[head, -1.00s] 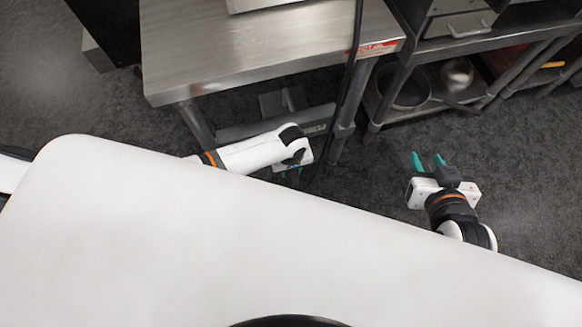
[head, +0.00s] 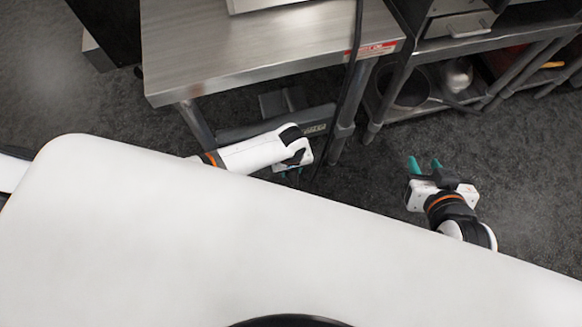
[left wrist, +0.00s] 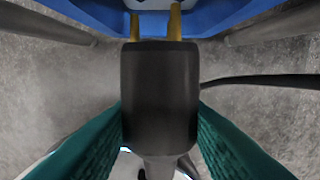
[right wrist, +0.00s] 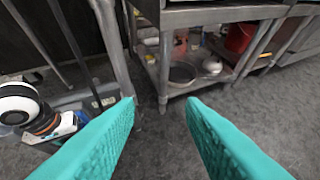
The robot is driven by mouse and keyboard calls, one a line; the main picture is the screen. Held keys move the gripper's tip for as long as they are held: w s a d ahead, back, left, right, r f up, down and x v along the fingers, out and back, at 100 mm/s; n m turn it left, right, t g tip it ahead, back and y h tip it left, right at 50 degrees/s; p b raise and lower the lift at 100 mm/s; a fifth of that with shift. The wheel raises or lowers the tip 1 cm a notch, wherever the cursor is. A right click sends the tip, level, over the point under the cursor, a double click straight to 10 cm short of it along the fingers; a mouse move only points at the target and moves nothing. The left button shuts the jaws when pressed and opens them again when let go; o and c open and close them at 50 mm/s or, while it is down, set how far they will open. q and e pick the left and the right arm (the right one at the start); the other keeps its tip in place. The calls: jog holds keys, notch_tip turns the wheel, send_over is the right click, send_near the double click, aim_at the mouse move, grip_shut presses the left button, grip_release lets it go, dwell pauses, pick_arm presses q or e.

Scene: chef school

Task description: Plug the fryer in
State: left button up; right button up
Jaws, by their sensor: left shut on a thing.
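A black plug (left wrist: 160,95) with two brass prongs is held between the teal fingers of my left gripper (left wrist: 160,140) in the left wrist view. The prongs point up the picture and overlap a blue thing (left wrist: 225,15); I cannot tell whether they touch it or enter it. In the head view my left gripper (head: 290,172) is low in front of the steel table, its fingers mostly hidden. A black cord (head: 350,85) hangs over the table's front edge. My right gripper (head: 425,163) is open and empty above the floor. I cannot identify the fryer for certain.
The steel table (head: 240,55) stands at the back, with a metal appliance partly seen on top. A shelf unit (head: 455,45) holding pans is at right. A large white surface (head: 200,240) fills the foreground. Dark floor (head: 530,170) lies clear around my right gripper.

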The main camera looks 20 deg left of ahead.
jog(key=shift+s+d+f+g+h, duration=0.15)
jog(key=shift+s+d+f+g, duration=0.05)
jog(key=shift+s+f+g, duration=0.2)
jog(key=shift+s+d+f+g+h, duration=0.2)
jog(key=shift+s+f+g, duration=0.1)
jog(key=shift+s+g, duration=0.15)
pick_arm(q)
jog(key=shift+p, duration=0.35)
pick_arm(e)
jog(key=shift+s+f, duration=0.15)
jog(key=shift+s+d+f+g, duration=0.3)
jog(key=shift+s+g, duration=0.1)
jog(key=shift+s, duration=0.2)
jog(key=shift+s+d+f+g, duration=0.15)
jog(key=shift+s+f+g, duration=0.2)
jog(key=shift+s, duration=0.2)
